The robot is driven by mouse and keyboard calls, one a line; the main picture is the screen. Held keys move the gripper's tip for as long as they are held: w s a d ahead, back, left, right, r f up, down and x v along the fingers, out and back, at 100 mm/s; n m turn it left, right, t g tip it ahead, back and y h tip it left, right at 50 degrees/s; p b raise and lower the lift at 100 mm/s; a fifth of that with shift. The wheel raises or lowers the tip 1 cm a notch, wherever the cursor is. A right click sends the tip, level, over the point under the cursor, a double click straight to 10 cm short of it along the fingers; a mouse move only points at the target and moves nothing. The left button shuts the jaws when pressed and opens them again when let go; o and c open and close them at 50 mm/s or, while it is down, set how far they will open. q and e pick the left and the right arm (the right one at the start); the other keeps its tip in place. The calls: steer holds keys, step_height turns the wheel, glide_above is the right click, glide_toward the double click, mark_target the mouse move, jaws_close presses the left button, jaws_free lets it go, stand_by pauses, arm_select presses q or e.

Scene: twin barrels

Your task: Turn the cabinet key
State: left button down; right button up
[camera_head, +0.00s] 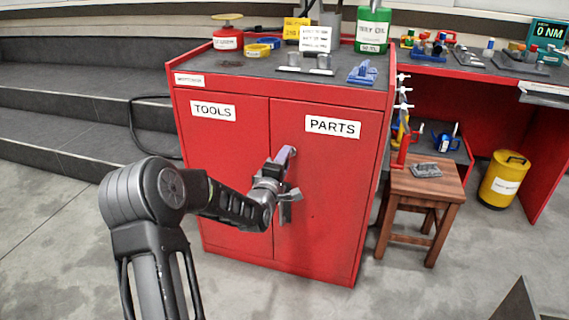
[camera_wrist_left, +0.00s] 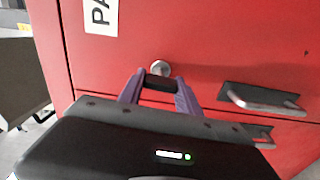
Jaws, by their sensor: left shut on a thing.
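The red cabinet (camera_head: 330,170) has two front doors, labelled TOOLS and PARTS. My left gripper (camera_head: 287,160) is at the upper inner part of the PARTS door. In the left wrist view, the gripper's purple fingers (camera_wrist_left: 158,84) are shut on the dark head of the key (camera_wrist_left: 160,82). The key is at the round silver lock (camera_wrist_left: 160,68) on the red door front. The key's shaft cannot be made out, and its turn angle is unclear. In the head view the gripper hides the key. My right gripper is not in view.
Silver door handles (camera_wrist_left: 262,99) stick out beside the gripper. Cans and tools stand on the cabinet top (camera_head: 330,76). A wooden stool (camera_head: 437,189) is close at the cabinet's right, with a yellow bin (camera_head: 505,178) beyond. Grey steps (camera_head: 60,100) lie left; floor in front is clear.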

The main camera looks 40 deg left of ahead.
arm_select(q)
steer(key=shift+n, duration=0.4)
steer(key=c, duration=0.8)
jaws_free()
steer(key=shift+c, duration=0.2)
steer(key=shift+s+d, duration=0.1)
steer(key=shift+s, duration=0.45)
steer(key=p+v, duration=0.1)
steer(key=v, duration=0.5)
steer(key=shift+s+d+p, duration=0.2)
steer(key=shift+s+p, duration=0.1)
steer(key=shift+p, duration=0.1)
